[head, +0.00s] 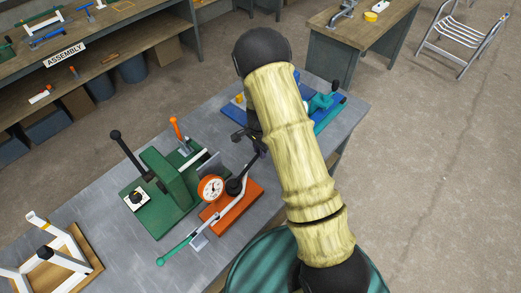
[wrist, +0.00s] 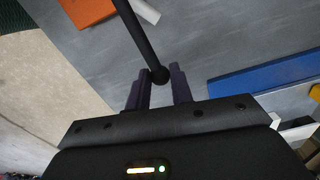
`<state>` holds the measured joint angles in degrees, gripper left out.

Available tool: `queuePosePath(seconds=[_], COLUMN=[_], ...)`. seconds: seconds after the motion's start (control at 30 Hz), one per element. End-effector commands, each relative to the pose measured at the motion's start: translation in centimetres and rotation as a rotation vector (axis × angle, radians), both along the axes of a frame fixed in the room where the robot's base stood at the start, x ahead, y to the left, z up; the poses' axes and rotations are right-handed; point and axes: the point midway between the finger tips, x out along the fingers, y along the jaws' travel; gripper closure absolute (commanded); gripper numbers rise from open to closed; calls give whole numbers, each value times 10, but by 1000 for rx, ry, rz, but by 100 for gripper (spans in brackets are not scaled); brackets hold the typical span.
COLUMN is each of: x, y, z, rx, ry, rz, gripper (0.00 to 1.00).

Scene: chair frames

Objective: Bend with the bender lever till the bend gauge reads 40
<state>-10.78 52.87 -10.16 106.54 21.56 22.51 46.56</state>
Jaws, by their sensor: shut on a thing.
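The black bender lever (head: 236,185) rises from the orange bender base (head: 243,205) on the bench. In the wrist view the lever (wrist: 140,35) runs down to a round black end between my two dark fingers. My gripper (wrist: 159,88) is shut on that end. In the head view my gripper (head: 257,143) is partly hidden by my arm. The bend gauge (head: 211,188) is a round orange dial with a white face beside the lever. Its needle and numbers are too small to read. A pale tube (head: 228,209) with a green-ended handle (head: 176,248) lies across the orange base.
A green machine (head: 165,190) with a black-knobbed lever and an orange-handled clamp stands left of the gauge. A white chair frame (head: 60,250) is at the bench's near left. Bare bench shows around the orange base.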

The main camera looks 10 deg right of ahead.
Motion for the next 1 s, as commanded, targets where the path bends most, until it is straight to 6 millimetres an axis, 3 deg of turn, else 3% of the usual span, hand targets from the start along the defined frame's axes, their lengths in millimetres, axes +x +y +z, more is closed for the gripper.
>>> queuePosePath(seconds=[0.4, 0.67, 0.7, 0.8, 1.0], x=[17, 18, 18, 17, 17], y=[17, 18, 18, 18, 18], z=[1, 0, 0, 0, 0], rx=[1, 1, 1, 1, 0], ry=[-3, -2, -2, -2, -1], rz=[1, 0, 0, 0, 0], gripper=[90, 90, 74, 54, 52])
